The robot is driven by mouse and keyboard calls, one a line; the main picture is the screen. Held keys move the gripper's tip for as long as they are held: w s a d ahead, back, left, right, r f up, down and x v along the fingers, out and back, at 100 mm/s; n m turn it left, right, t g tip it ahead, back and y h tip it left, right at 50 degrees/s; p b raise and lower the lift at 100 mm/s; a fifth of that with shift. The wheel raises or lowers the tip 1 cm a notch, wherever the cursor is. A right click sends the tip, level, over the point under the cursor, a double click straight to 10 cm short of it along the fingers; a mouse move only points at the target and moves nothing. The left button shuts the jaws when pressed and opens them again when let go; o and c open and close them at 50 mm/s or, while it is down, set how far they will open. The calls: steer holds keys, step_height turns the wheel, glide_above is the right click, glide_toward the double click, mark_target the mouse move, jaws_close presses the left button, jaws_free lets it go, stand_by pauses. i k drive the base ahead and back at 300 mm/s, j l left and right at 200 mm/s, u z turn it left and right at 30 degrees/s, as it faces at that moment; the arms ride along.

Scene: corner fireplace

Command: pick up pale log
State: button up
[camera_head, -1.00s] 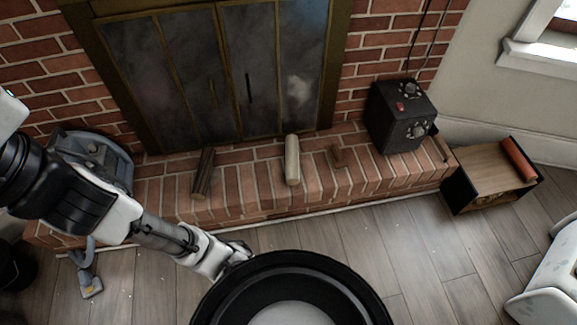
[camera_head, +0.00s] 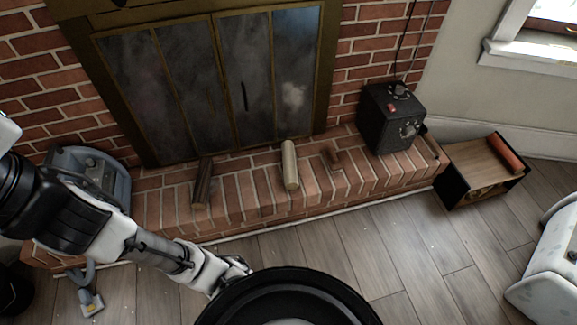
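The pale log (camera_head: 290,166) lies on the brick hearth ledge in front of the fireplace doors, its near end toward me. A darker brown log (camera_head: 203,183) lies to its left on the same ledge. My gripper (camera_head: 240,270) is low, over the floor in front of the ledge, to the lower left of the pale log and apart from it. My round black base hides part of the view below the gripper. The fingers are too small and dark to tell whether they are open or shut.
The brick hearth (camera_head: 245,205) forms a raised edge. A small brown object (camera_head: 334,157) and a black box with knobs (camera_head: 390,118) stand right of the pale log. A grey vacuum (camera_head: 88,178) is at left, a wooden box (camera_head: 484,170) at right. The wood floor between is clear.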

mark_target(291, 183)
steer(key=i+j+z, duration=0.1)
steer(key=i, duration=0.4)
steer(key=i+j, duration=0.2)
steer(key=i, duration=0.3)
steer(key=i+j+z, duration=0.15)
steer(key=i, duration=0.35)
